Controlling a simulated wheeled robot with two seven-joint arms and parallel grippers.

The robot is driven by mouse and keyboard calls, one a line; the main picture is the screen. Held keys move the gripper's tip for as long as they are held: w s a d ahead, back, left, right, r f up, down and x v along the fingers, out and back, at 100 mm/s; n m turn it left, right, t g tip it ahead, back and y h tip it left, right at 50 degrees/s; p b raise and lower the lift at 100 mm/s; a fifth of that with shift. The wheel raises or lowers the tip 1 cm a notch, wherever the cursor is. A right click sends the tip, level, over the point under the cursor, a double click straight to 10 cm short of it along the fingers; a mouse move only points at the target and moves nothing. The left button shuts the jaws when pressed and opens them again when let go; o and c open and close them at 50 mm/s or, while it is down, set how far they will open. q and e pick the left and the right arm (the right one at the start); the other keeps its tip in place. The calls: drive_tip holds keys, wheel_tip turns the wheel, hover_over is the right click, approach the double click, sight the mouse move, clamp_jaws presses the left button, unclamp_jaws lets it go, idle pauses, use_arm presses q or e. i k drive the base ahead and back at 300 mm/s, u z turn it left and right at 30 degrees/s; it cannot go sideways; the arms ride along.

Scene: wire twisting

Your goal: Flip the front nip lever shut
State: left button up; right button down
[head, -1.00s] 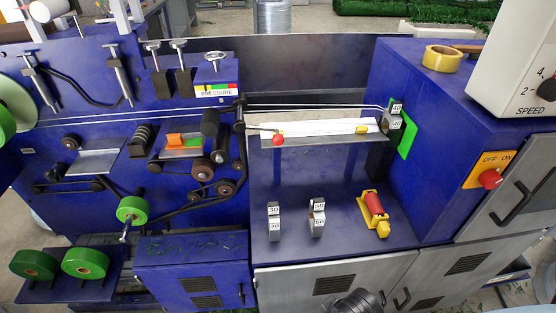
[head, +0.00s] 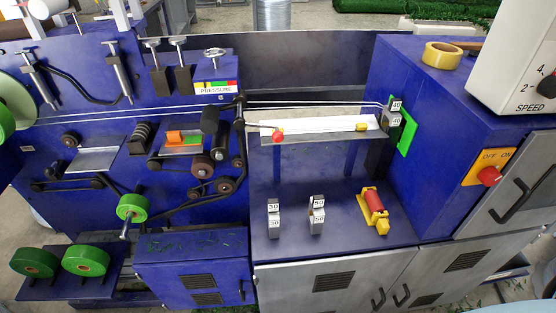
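What looks like the nip lever is a thin bar with a red ball knob (head: 277,137), in the head view. It reaches right from the dark rollers (head: 240,118) at the left end of the pale tray (head: 320,129). The bar lies nearly level, tilted slightly down toward the knob, over the tray's left part. I cannot tell from this view whether it is open or shut. Neither of my grippers is in view.
Two white wires (head: 310,107) run behind the tray to the 40-marked blocks (head: 396,113). Blocks marked 30 (head: 274,217) and 50 (head: 317,215) and a red-and-yellow tool (head: 375,210) stand on the blue deck (head: 345,235). The deck's front is clear.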

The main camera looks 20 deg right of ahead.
sight(210, 120)
drive_tip(key=k, duration=1.35)
drive_tip(key=u, duration=0.6)
drive_tip(key=i, duration=1.65)
drive_tip(key=z, duration=0.75)
